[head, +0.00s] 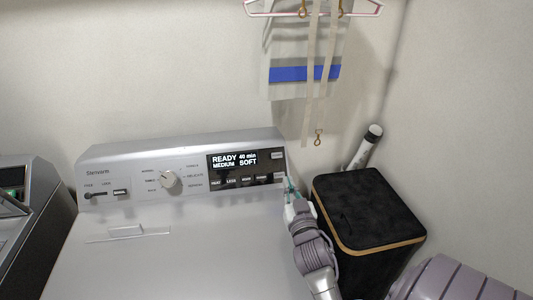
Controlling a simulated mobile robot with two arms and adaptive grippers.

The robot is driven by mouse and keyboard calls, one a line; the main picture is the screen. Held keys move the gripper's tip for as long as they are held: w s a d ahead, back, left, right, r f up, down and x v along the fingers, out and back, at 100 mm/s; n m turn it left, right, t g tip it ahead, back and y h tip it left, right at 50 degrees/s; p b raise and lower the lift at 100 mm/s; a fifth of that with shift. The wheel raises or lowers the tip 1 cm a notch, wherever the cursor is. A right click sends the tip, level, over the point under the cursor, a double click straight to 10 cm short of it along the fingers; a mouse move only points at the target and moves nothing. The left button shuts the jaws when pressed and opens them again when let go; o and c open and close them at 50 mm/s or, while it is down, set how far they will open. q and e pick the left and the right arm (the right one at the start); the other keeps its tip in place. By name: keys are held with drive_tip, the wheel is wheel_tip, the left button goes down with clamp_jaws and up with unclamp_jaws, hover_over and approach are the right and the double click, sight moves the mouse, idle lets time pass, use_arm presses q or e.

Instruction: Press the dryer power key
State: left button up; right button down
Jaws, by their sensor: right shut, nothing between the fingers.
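The dryer (190,225) is a silver machine with a raised control panel at its back. A black display (233,161) on the panel reads READY 40 min, MEDIUM, SOFT. A row of small dark keys (238,180) runs under the display; their labels are too small to be sure which is the power key. A round knob (168,180) sits left of the display. My right gripper (291,187) is shut and empty, at the right end of the panel, just right of the key row. I cannot tell whether it touches the panel. My left gripper is not in view.
A black box with a wooden rim (370,210) stands right of the dryer, close to my right arm. A white-and-black cylinder (362,150) leans behind it. Hangers with straps (318,70) hang above. Another dark-topped machine (30,215) stands at left.

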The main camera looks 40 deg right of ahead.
drive_tip(key=p, duration=0.3)
approach(276, 155)
drive_tip(key=w+d+r, duration=0.2)
drive_tip(key=w+r, duration=0.1)
drive_tip(key=r, duration=0.1)
drive_tip(key=shift+w+d+f, duration=0.55)
drive_tip(key=shift+w+f, duration=0.25)
drive_tip(key=shift+w, duration=0.1)
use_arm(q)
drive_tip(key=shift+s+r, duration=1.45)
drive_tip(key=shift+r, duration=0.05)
use_arm(e)
drive_tip(key=shift+w+d+f, duration=0.2)
drive_tip(key=shift+w+f, duration=0.25)
drive_tip(key=shift+f, duration=0.05)
